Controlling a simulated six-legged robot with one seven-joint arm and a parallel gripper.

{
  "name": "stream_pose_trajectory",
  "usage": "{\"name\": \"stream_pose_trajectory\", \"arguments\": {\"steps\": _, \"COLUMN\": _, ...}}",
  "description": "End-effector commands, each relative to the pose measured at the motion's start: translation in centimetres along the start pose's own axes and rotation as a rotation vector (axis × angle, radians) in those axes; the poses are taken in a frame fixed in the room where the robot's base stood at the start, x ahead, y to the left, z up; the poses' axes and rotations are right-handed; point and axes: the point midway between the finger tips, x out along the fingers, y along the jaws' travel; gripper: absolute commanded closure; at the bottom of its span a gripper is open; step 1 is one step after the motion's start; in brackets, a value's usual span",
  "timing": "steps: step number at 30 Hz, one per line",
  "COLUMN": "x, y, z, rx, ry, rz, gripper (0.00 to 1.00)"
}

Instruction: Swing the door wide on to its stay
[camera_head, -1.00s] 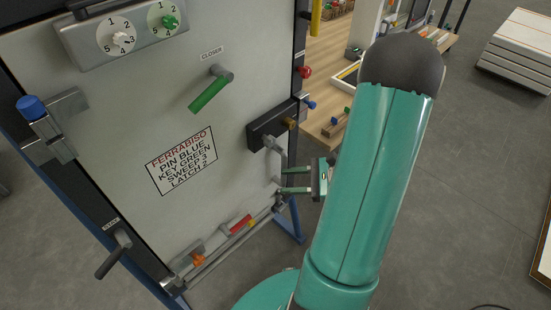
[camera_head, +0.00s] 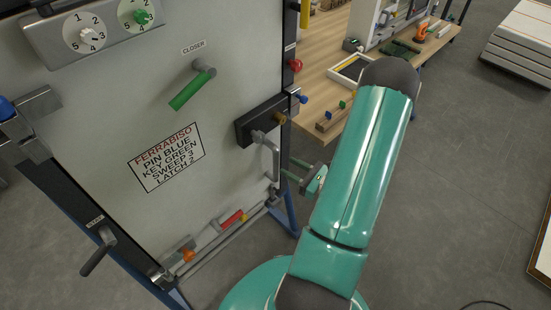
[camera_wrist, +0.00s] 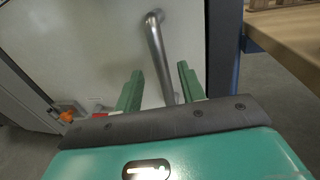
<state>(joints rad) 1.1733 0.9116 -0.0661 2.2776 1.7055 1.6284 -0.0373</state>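The door (camera_head: 215,140) is a pale grey panel with a sign, a green-gripped closer lever (camera_head: 188,91) and a bent grey pull handle (camera_head: 272,150) at its right edge. My gripper (camera_head: 287,168) is at the handle's lower part. In the wrist view my gripper's green fingers (camera_wrist: 160,75) stand apart, and the handle (camera_wrist: 156,45) runs down between them in the picture. I cannot tell whether they touch it. A brass knob (camera_head: 280,118) sits above the handle on a dark lock box.
Two numbered dials (camera_head: 86,34) are at the door's top. A wooden bench (camera_head: 325,75) stands behind to the right. Grey floor (camera_head: 450,180) is open at right.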

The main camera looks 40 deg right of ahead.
Motion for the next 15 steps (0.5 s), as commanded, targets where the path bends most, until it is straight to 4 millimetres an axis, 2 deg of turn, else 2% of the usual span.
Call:
{"name": "stream_pose_trajectory", "arguments": {"steps": 1, "x": 1.1, "y": 0.1, "z": 0.1, "rx": 0.000, "ry": -0.001, "rz": 0.005, "gripper": 0.60}}
{"name": "stream_pose_trajectory", "arguments": {"steps": 6, "x": 4.3, "y": 0.0, "z": 0.1, "rx": 0.000, "ry": -0.001, "rz": 0.007, "gripper": 0.60}}
{"name": "stream_pose_trajectory", "arguments": {"steps": 10, "x": 5.9, "y": -0.1, "z": 0.0, "rx": -0.001, "ry": -0.001, "rz": 0.006, "gripper": 0.60}}
{"name": "stream_pose_trajectory", "arguments": {"steps": 15, "x": 6.6, "y": -0.2, "z": 0.0, "rx": -0.001, "ry": 0.000, "rz": 0.005, "gripper": 0.60}}
